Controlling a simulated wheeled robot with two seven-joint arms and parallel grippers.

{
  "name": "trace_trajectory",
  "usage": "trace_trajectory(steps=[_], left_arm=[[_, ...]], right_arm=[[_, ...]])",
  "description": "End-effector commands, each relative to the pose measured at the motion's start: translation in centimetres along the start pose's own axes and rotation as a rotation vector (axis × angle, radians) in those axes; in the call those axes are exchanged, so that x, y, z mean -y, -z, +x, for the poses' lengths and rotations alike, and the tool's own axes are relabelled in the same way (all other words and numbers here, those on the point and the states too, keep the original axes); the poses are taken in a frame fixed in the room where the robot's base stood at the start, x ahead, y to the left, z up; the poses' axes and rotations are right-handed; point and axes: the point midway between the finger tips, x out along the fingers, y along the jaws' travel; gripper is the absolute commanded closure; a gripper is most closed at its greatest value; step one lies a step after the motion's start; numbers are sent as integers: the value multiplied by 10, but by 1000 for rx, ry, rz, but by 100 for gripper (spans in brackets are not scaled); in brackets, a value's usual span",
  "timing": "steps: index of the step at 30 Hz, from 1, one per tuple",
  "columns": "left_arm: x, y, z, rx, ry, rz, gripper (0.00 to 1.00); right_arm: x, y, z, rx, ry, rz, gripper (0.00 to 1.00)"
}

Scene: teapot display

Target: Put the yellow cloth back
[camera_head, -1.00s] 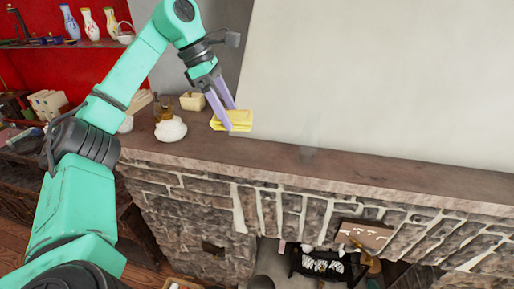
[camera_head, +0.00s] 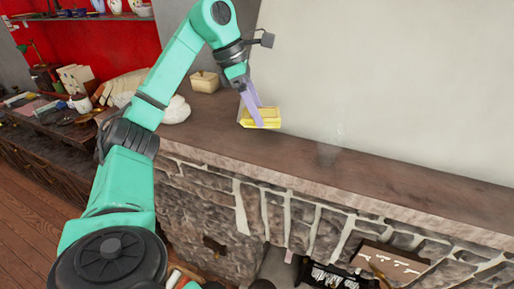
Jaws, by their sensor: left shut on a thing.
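The yellow cloth (camera_head: 267,119) is a small folded block at the left part of the stone mantel's top. My left gripper (camera_head: 259,110) reaches down from above with its purple fingers shut on the cloth. The cloth is at or just above the mantel surface; I cannot tell if it touches. My right gripper is not in view.
The dark mantel shelf (camera_head: 370,175) is long, and its right part is mostly clear. A faint glass-like object (camera_head: 331,145) stands right of the cloth. A white lumpy object (camera_head: 177,110) and a small cream box (camera_head: 205,81) sit left. A cluttered side table (camera_head: 60,133) stands farther left.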

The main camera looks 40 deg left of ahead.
Motion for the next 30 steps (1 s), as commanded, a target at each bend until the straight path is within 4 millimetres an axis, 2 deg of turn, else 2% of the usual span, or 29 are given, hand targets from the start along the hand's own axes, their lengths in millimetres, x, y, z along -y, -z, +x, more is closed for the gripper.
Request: trace_trajectory(steps=[1, 6, 8, 12, 17, 20, 21, 23, 30], left_arm=[[0, 9, 16, -9, 1, -3, 68], [0, 18, 39, -5, -1, -2, 68], [0, 23, 50, -7, -1, -3, 68], [0, 28, 65, -4, -1, -2, 68], [0, 27, 64, -1, -2, 0, 68], [0, 28, 67, -2, -1, 0, 68], [0, 28, 67, -1, -1, 0, 20], [0, 28, 66, -1, -1, 0, 0], [0, 27, 65, -1, -1, 0, 0]], right_arm=[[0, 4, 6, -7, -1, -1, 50], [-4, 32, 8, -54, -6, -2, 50], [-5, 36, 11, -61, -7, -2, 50], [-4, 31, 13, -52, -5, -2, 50], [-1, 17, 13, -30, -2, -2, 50], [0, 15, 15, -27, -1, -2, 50], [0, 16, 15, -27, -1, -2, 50], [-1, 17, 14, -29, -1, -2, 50], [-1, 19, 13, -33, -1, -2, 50]])
